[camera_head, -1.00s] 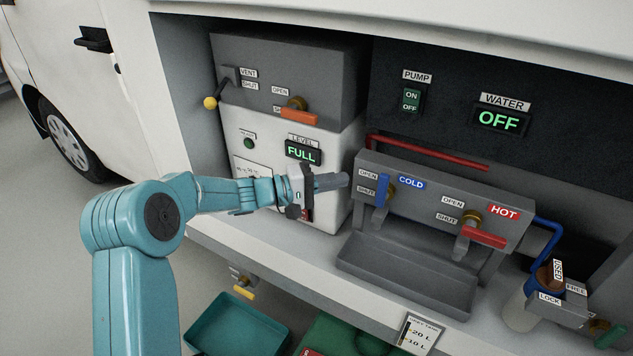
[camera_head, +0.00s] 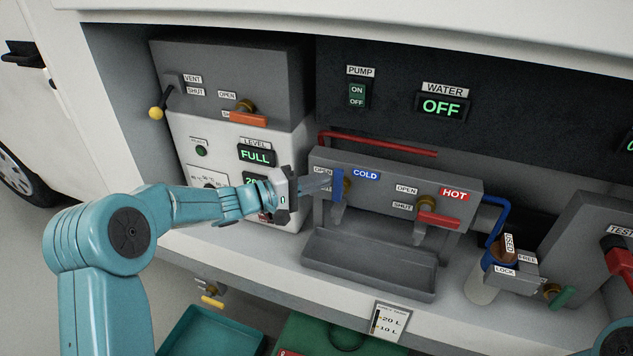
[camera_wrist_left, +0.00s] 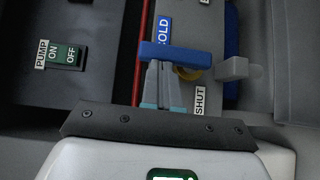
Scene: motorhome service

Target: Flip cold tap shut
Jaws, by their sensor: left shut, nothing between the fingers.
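The cold tap has a blue lever (camera_head: 338,181) on a brass stem, beside the blue COLD label (camera_head: 366,174). The lever stands upright in the head view; the gripper partly covers it and the OPEN label. In the left wrist view the blue lever (camera_wrist_left: 185,55) lies across the picture, with the SHUT label (camera_wrist_left: 200,100) and grey spout nearby. My left gripper (camera_head: 325,182) is shut and empty, its tips at the lever's left side. In the left wrist view its fingertips (camera_wrist_left: 160,68) meet the lever's edge near one end; contact is unclear. My right gripper is out of view.
The hot tap's red lever (camera_head: 439,219) is to the right, above a grey trough (camera_head: 368,265). A grey tank box with an orange lever (camera_head: 248,119) stands left. The water display (camera_head: 441,107) reads OFF. A filter bottle (camera_head: 482,288) stands right of the trough.

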